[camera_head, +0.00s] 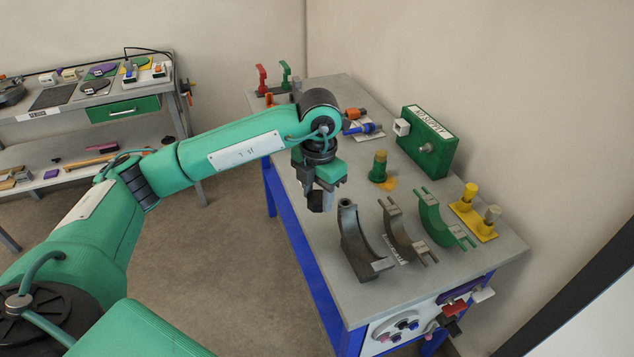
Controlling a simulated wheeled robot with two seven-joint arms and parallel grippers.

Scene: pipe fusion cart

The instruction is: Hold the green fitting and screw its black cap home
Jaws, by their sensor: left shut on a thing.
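The green fitting (378,174) stands upright on the grey bench top, with a yellowish-brown upper end and an orange patch beside its foot. My left gripper (319,202) points down above the bench, to the left of the fitting and apart from it. Its jaws are shut on a small dark piece, which I take for the black cap (315,201); the fingers hide much of it. My right gripper is not in view.
Curved half-shells, dark (355,240), brown (397,232) and green (433,219), lie in front of the fitting. A yellow base with two pegs (474,221) is at right. A green box (428,154) stands behind. Red and green handles (262,80) are at the far end.

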